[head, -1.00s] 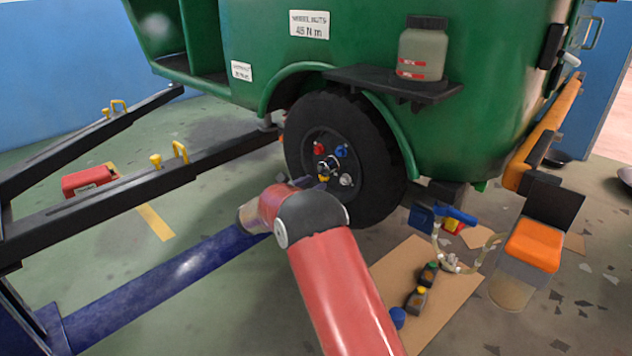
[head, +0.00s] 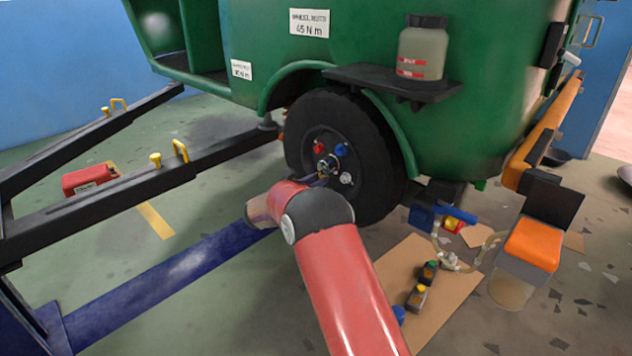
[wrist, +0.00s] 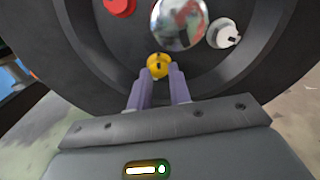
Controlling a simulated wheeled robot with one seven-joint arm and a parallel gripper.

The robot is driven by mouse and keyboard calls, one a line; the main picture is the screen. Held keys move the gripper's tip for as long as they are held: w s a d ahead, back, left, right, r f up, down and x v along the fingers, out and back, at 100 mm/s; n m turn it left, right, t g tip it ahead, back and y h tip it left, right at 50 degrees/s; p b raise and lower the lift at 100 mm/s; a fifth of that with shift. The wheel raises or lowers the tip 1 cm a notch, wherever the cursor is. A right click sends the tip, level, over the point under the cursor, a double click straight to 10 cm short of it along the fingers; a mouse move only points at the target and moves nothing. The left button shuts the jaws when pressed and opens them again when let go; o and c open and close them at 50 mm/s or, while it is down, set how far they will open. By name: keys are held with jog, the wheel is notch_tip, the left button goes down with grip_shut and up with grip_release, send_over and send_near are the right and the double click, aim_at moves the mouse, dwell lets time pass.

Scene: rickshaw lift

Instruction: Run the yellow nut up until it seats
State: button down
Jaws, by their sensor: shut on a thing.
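The yellow nut (wrist: 158,66) sits at the bottom of the wheel's hub face, below the shiny round hub cap (wrist: 180,22). My gripper (wrist: 159,74) is shut on the yellow nut, with its two purple fingers on either side of it. In the head view the arm hides most of the gripper, and the nut is hard to make out. A red nut (head: 318,148), a blue nut (head: 341,150) and a white nut (head: 346,179) sit around the same hub. How far the yellow nut is from the wheel face cannot be told.
The black tyre (head: 372,160) surrounds the hub under the green body (head: 480,110). A blue lift beam (head: 170,280) runs along the floor to the left. A cardboard sheet (head: 450,300) with bottles and an orange-topped box (head: 533,245) stand to the right.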

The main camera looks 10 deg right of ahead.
jog(key=shift+a+f+m+b, duration=0.15)
jog(key=shift+m+b, duration=0.15)
jog(key=shift+b, duration=0.2)
jog(key=m+b, duration=1.3)
jog(key=b, duration=0.2)
jog(key=shift+w+m+b, duration=0.15)
jog(key=shift+m+b, duration=0.15)
jog(key=m, duration=0.4)
jog(key=shift+r, duration=0.3)
jog(key=m, duration=0.9)
jog(key=shift+m, duration=0.3)
jog(key=shift+r+m, duration=0.1)
jog(key=shift+m, duration=2)
